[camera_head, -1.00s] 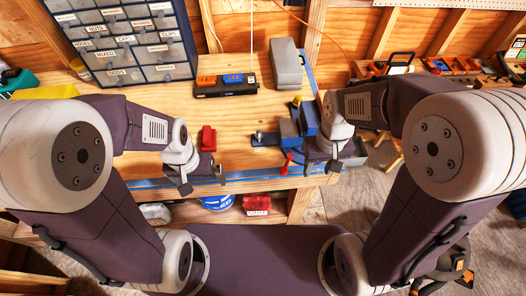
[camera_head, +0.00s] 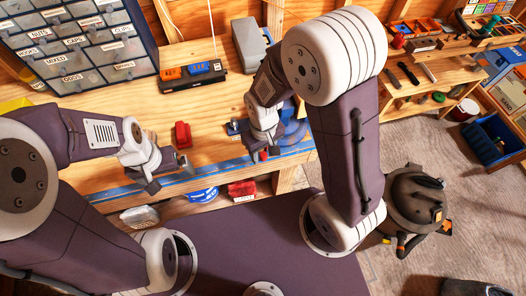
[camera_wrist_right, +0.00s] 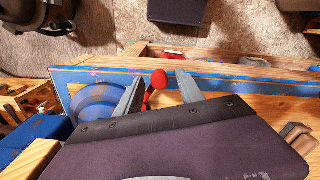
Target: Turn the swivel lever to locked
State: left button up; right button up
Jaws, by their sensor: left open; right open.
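The swivel lever is red with a rounded knob (camera_wrist_right: 159,78), low at the blue vise by the bench's front edge. In the right wrist view it stands between the two open fingers of my right gripper (camera_wrist_right: 160,92); I cannot tell whether either finger touches it. In the head view my right gripper (camera_head: 263,153) is in front of the blue vise (camera_head: 292,130) and hides much of it; only a bit of red shows there. My left gripper (camera_head: 168,176) is open and empty near the bench's front edge, left of the vise.
Behind are a drawer cabinet (camera_head: 85,45), a black tray (camera_head: 193,76) and a grey box (camera_head: 250,45). A vacuum (camera_head: 412,200) stands on the floor at right.

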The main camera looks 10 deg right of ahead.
jog(key=shift+s+d+f, duration=0.1)
jog(key=c, duration=0.9)
jog(key=shift+s, duration=0.1)
grip_shut()
